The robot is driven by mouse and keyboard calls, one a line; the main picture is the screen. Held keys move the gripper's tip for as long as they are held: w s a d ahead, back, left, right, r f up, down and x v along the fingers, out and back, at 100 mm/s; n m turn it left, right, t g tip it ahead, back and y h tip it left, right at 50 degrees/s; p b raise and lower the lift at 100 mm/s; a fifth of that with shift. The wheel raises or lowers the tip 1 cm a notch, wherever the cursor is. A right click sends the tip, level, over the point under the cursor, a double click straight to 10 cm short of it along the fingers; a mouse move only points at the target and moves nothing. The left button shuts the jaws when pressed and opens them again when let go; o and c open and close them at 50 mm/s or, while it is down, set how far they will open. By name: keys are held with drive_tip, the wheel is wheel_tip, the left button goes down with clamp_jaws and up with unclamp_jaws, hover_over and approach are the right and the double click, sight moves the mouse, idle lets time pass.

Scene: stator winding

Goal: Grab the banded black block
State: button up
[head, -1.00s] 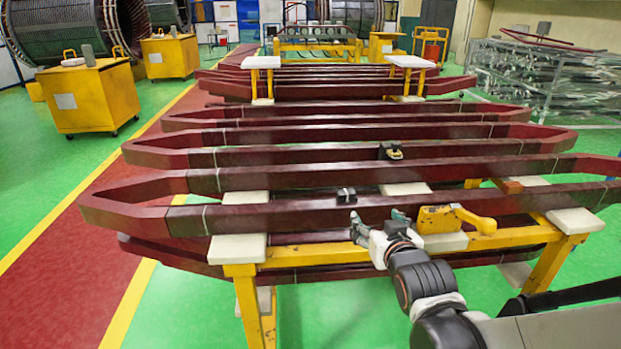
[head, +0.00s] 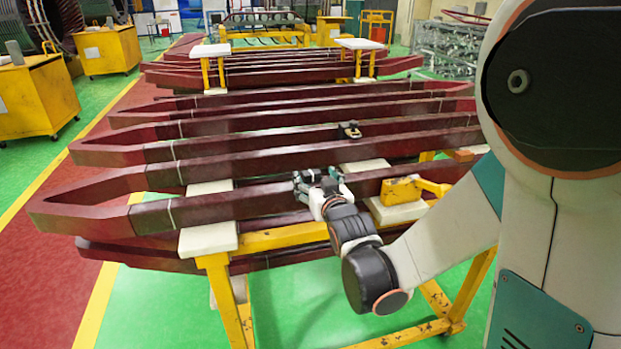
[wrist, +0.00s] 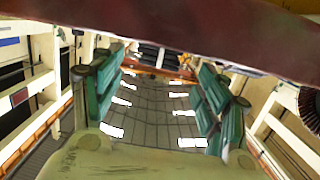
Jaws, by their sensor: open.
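My gripper (head: 317,177) is open at the front dark-red coil bar (head: 250,197), near the middle of its length in the head view. The banded black block sat on this bar in the earlier head frame. Its spot is now covered by my gripper's fingers, so I cannot make the block out clearly or tell whether the fingers touch it. In the wrist view the teal finger pads of my gripper (wrist: 160,88) stand wide apart, with nothing clearly held between them. A dark-red bar (wrist: 180,38) crosses the top of that view.
A black and yellow piece (head: 350,130) sits on a bar farther back. A yellow bracket (head: 401,191) stands just right of my gripper. White pads (head: 208,240) and a yellow frame (head: 285,239) support the coils. My arm fills the right side.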

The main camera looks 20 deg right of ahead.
sight(313, 175)
drive_tip(key=shift+w+d+f+b, duration=0.15)
drive_tip(key=shift+w+b, duration=0.15)
drive_tip(key=shift+w, duration=0.5)
drive_tip(key=shift+w+a+f+b, duration=0.1)
drive_tip(key=shift+w+b, duration=0.25)
drive_tip(key=shift+w, duration=0.5)
drive_tip(key=shift+w+d+f+b, duration=0.15)
drive_tip(key=shift+w+b, duration=0.15)
drive_tip(key=shift+w, duration=0.5)
drive_tip(key=c, duration=1.2)
